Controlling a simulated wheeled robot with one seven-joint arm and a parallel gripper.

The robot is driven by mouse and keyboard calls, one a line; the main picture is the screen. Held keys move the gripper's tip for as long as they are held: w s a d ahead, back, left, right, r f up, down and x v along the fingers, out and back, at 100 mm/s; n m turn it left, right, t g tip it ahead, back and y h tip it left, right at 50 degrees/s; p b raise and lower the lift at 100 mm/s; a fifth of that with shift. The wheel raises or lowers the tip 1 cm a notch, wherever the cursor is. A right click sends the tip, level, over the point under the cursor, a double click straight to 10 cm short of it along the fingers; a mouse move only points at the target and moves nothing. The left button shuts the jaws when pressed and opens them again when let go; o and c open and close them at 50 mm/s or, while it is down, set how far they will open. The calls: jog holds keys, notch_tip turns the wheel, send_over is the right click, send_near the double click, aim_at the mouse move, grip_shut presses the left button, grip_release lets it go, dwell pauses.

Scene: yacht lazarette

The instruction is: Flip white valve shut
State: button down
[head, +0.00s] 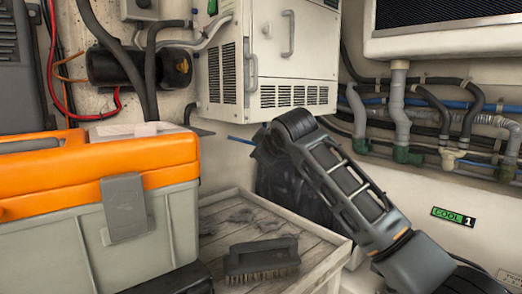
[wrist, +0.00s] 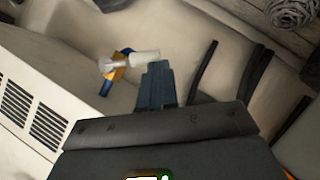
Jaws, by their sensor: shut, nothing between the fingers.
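A white valve piece (wrist: 143,59) shows in the wrist view, with an orange-yellow part (wrist: 120,72) and a blue part (wrist: 106,86) beside it. It lies close to a pale wall, right of the vented cabinet. My gripper (wrist: 157,68) is shut and empty. Its fingertips are right at the near side of the white piece, overlapping its lower edge in the picture; I cannot tell whether they touch. In the head view my arm reaches below the cabinet, and the fingertips and the white valve cannot be made out there.
The white vented cabinet (head: 265,55) hangs above my arm; it shows at left in the wrist view (wrist: 30,118). An orange-lidded toolbox (head: 100,170) stands at left. A brush (head: 262,260) lies on a wooden crate (head: 325,262). Pipes and hoses (head: 399,105) line the right wall.

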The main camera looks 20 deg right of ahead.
jog(key=w+d+f+n+t+h+b, duration=0.2)
jog(key=d+f+n+t+h+b, duration=0.1)
jog(key=n+b, duration=0.4)
jog(key=shift+d+f+t, duration=0.6)
jog(key=shift+f+t, duration=0.5)
jog(key=shift+f, duration=0.2)
